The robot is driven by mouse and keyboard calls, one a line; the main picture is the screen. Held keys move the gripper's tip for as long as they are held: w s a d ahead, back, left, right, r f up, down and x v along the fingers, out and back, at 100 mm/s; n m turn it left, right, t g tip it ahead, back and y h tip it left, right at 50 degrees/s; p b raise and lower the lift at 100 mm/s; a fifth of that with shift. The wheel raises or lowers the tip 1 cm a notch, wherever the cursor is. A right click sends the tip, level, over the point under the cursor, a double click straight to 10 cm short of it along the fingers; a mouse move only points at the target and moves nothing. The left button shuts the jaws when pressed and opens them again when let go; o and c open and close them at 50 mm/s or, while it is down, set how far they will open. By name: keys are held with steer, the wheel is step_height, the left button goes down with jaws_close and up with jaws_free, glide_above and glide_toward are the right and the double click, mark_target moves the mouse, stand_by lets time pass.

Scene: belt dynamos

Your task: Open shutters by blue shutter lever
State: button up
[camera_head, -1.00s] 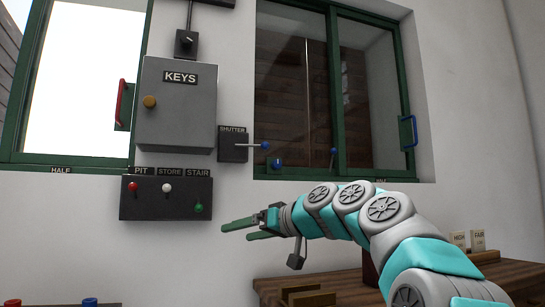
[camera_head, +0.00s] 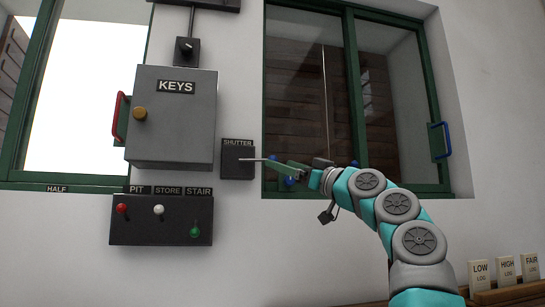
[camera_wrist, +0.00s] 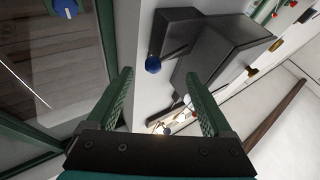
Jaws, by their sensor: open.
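The blue shutter lever is a thin pale rod (camera_head: 252,159) sticking out to the right from a dark box labelled SHUTTER (camera_head: 237,168) on the wall. In the head view its blue knob is hidden behind my green fingers. The wrist view shows the round blue knob (camera_wrist: 153,64) in line with the gap between my fingertips, with the dark box (camera_wrist: 175,33) beyond. My gripper (camera_head: 280,166) is open, fingers pointing left at the lever's end. I cannot tell whether the knob is between the fingertips or just past them.
The green-framed window (camera_head: 355,100) shows dark wooden boards behind the glass. A second blue knob (camera_head: 290,181) is at its lower edge. A grey KEYS box (camera_head: 172,125) and a PIT/STORE/STAIR switch panel (camera_head: 160,222) are to the left. Label blocks (camera_head: 505,268) stand at lower right.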

mark_target(273, 159)
steer(key=p+x, duration=0.2)
steer(key=x, duration=0.2)
steer(key=shift+r+p, duration=0.25)
steer(key=shift+p, duration=0.1)
steer(key=shift+w+a+r+p, duration=0.1)
steer(key=shift+w+a+p, duration=0.35)
steer(key=shift+a, duration=0.1)
jaws_close()
